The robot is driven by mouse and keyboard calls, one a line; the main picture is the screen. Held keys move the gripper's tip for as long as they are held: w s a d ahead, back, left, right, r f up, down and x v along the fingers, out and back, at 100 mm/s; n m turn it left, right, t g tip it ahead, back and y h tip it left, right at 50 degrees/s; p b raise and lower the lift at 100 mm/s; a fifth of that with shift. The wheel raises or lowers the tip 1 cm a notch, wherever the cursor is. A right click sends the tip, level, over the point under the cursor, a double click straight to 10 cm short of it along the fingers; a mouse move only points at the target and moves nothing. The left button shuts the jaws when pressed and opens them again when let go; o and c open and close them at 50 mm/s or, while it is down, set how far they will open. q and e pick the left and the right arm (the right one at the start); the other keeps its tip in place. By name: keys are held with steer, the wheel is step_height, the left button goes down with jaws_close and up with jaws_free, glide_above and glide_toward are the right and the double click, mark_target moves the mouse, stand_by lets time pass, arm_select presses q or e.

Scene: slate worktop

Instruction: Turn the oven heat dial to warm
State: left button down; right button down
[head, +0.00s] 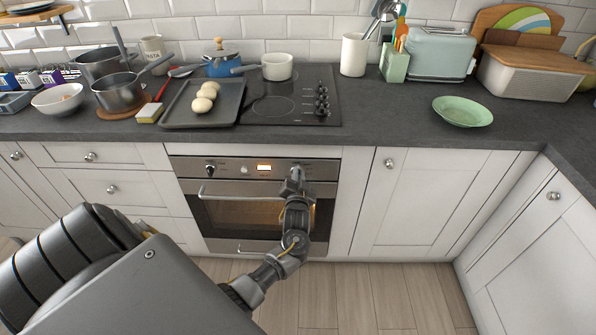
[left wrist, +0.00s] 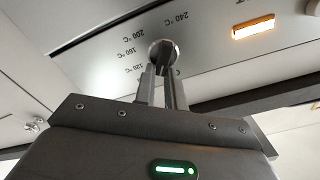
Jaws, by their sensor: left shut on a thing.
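The oven (head: 235,217) is built in under the worktop, with a steel control panel and a lit orange display (head: 264,167). The heat dial (left wrist: 163,50) is a round metal knob; temperature marks from 120 to 240 °C surround it, upside down in the left wrist view. My left gripper (head: 295,175) reaches the right part of the panel. In the left wrist view its two fingers (left wrist: 162,75) are closed on the dial. In the head view the gripper hides the dial. I cannot read a warm mark. My right gripper is not in view.
Another knob (head: 210,168) sits at the panel's left end. The oven door handle (head: 230,197) runs just below the panel, close to my left gripper. A baking tray (head: 177,112) with pale buns and a hob (head: 290,108) are on the worktop above.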

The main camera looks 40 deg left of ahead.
arm_select(q)
steer(key=shift+w+d+m+p, duration=0.1)
steer(key=shift+m+p, duration=0.25)
steer(key=shift+m, duration=0.25)
steer(key=c, duration=1.5)
jaws_free()
steer(key=shift+o, duration=0.2)
steer(key=shift+f, duration=0.1)
steer(key=v, duration=1)
steer(key=shift+s+d, duration=0.25)
steer(key=shift+d, duration=0.05)
